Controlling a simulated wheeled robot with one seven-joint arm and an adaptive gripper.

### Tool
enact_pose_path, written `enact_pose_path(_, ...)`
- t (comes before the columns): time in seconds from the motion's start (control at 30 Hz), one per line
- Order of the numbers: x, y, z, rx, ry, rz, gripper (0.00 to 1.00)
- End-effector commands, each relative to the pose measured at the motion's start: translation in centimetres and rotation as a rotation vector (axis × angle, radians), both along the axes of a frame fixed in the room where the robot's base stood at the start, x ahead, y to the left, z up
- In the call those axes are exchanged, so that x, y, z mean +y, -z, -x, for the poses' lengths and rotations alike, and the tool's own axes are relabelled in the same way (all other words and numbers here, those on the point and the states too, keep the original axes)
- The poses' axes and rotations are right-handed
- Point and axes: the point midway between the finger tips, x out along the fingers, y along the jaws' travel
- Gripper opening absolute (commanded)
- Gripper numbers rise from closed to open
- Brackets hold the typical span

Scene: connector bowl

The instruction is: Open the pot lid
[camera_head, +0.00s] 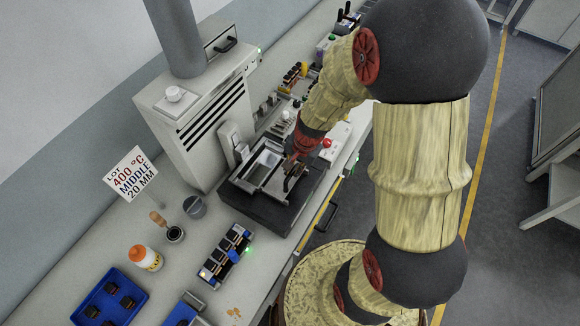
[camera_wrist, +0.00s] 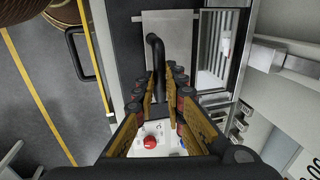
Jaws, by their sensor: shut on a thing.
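The pot (camera_head: 262,208) is a dark block with a bright metal rectangular top, on the bench in front of the grey machine. Its lid shows in the wrist view as a flat grey metal plate (camera_wrist: 180,28) with a black bent handle (camera_wrist: 153,45). My gripper (camera_head: 290,182) is over the right side of the pot. In the wrist view my gripper (camera_wrist: 162,88) has its fingers on both sides of the handle and is shut on it. A bright metal recess (camera_wrist: 214,45) shows to the right of the plate. My gripper hides part of the lid in the head view.
The grey machine (camera_head: 195,120) with a round duct stands behind the pot. A control box with a red button (camera_wrist: 150,142) is close by. A connector rack (camera_head: 226,255), an orange-capped bottle (camera_head: 145,258) and a blue tray (camera_head: 108,298) lie at lower left.

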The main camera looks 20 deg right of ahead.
Motion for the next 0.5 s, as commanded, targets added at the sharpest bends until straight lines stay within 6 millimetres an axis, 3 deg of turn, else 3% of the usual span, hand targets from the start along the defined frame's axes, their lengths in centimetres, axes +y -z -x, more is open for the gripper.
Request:
enact_pose_path(0.1,0.01,-0.08,-0.09,-0.001,0.0,0.0,0.0)
enact_pose_path(0.13,0.01,-0.08,-0.09,-0.001,0.0,0.0,0.13)
enact_pose_path(0.5,0.03,-0.04,-0.08,-0.001,0.0,0.0,0.3)
